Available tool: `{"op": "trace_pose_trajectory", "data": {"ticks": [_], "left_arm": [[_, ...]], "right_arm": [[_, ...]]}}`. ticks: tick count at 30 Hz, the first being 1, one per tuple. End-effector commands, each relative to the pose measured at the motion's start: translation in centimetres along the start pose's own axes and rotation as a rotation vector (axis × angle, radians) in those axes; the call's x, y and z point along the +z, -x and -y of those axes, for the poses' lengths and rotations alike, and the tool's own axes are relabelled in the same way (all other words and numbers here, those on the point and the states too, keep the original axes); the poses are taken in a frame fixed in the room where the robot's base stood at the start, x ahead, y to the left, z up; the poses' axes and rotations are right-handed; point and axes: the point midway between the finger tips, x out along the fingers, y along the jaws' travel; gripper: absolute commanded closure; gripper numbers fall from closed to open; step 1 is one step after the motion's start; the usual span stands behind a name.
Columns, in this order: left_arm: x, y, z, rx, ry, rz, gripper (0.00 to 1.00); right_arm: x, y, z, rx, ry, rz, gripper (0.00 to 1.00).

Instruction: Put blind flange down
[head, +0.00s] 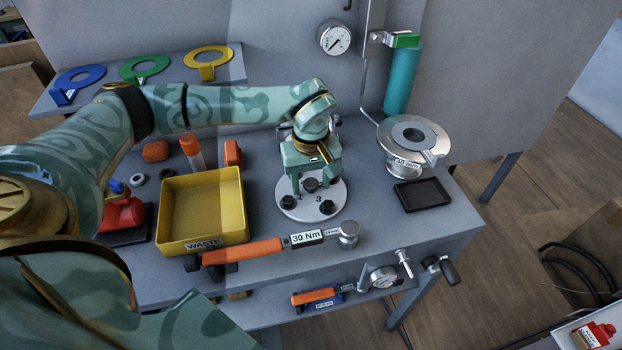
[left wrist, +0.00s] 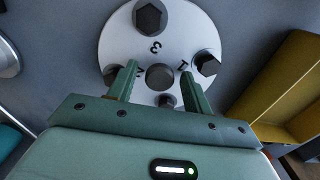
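The blind flange (head: 298,206), a pale round disc with dark hex bolts and stamped numbers, lies face up on the grey bench in the head view. It fills the top of the left wrist view (left wrist: 130,42). My left gripper (head: 310,182) points down over the flange. Its two fingers (left wrist: 159,84) stand on either side of the round central knob (left wrist: 160,77), with a visible gap on both sides, so the gripper is open. Whether the fingertips touch the disc cannot be told. My right gripper is not in view.
An orange-handled torque wrench (head: 243,251) lies in front. At right are a silver flanged pipe end (head: 430,135) and a black tray (head: 421,193). Coloured ring tags (head: 145,67) sit on the back-left shelf.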

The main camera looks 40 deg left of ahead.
Motion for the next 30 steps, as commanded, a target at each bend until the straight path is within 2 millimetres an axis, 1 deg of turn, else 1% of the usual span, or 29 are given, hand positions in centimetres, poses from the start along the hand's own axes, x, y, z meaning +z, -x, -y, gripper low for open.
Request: {"op": "trace_pose_trajectory", "data": {"ticks": [3, 5, 8, 15, 18, 21, 25, 30], "left_arm": [[0.0, 0.1, 0.0, 0.001, 0.0, 0.0, 0.5], [0.0, 0.7, 0.0, 0.002, 0.0, -0.002, 0.5], [0.0, 2.4, 0.0, 0.003, 0.001, -0.003, 0.5], [-0.1, 8.2, 0.0, 0.005, 0.001, -0.005, 0.5], [-0.1, 10.1, 0.0, 0.004, 0.0, -0.004, 0.5], [0.0, 11.4, 0.0, 0.003, 0.0, -0.002, 0.5], [0.0, 12.2, 0.0, 0.001, 0.001, 0.0, 0.5], [0.0, 12.2, 0.0, -0.001, 0.001, 0.001, 0.5]], "right_arm": [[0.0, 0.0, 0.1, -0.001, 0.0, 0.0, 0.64], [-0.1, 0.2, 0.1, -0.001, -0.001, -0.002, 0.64], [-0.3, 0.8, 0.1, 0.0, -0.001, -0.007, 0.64], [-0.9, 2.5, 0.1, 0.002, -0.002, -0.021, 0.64], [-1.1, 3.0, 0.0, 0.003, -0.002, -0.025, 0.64], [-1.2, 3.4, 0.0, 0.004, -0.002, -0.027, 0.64], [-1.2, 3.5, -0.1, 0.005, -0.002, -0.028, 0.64], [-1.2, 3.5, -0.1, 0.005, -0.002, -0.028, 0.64]]}}
